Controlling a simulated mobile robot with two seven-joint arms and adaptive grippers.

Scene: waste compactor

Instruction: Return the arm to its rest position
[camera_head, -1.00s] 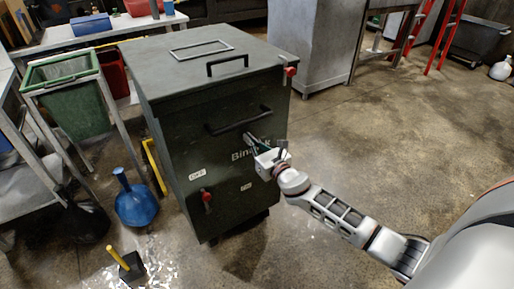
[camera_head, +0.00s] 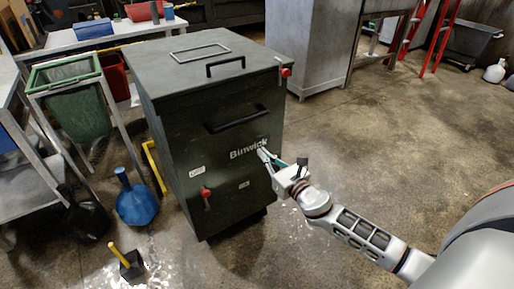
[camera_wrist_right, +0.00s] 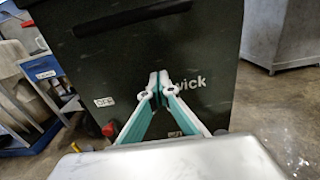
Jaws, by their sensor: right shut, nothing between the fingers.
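My right gripper (camera_head: 264,156) is in front of the front face of the dark green compactor (camera_head: 180,140), near its "Binwick" lettering and below the black front handle (camera_head: 238,118). In the right wrist view its fingertips (camera_wrist_right: 158,80) meet with nothing between them, and the compactor's front (camera_wrist_right: 205,60) is behind them. The head view does not settle whether the fingertips touch the face. My right arm reaches in from the lower right. My left gripper is not in view.
A green bin (camera_head: 80,105) in a metal frame, a blue container (camera_head: 137,202) and a black block with a yellow handle (camera_head: 130,262) are on the left. A grey metal cabinet (camera_head: 305,45) stands behind. The floor on the right (camera_head: 400,140) is clear.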

